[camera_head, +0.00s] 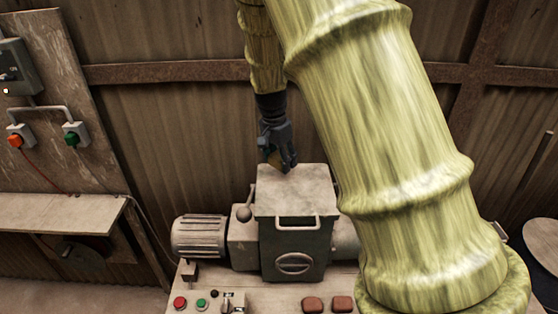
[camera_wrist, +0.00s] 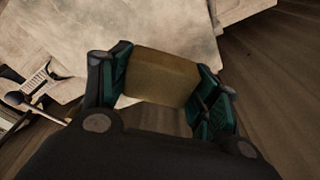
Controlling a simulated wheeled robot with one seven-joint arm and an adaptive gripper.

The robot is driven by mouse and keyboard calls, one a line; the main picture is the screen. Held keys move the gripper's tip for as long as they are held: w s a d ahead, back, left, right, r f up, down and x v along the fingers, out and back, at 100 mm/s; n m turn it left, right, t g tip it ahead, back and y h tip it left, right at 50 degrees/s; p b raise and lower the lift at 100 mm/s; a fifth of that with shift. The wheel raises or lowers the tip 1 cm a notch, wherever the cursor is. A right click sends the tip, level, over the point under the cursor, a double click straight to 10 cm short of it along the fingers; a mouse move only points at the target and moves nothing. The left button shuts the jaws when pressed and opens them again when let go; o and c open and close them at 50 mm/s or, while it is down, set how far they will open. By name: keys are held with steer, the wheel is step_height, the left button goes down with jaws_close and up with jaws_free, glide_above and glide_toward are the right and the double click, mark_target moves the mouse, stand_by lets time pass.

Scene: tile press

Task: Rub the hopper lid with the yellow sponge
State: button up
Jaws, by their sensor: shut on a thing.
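The hopper lid (camera_head: 295,193) is a pale, worn flat plate on top of the grey hopper (camera_head: 292,262), with a handle (camera_head: 295,222) at its front. My gripper (camera_head: 280,163) is at the lid's back edge, pointing down. It is shut on the yellow sponge (camera_wrist: 160,76), a brownish-yellow block between the two fingers in the wrist view. In the head view only a sliver of the sponge shows beside the fingers. The lid also shows in the wrist view (camera_wrist: 130,28), beyond the sponge. I cannot tell whether the sponge touches the lid.
A wooden shelf (camera_head: 60,212) is at left. A corrugated wall (camera_head: 165,130) stands behind.

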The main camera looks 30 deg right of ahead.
steer(key=shift+r+p, duration=0.75)
steer(key=shift+r, duration=0.85)
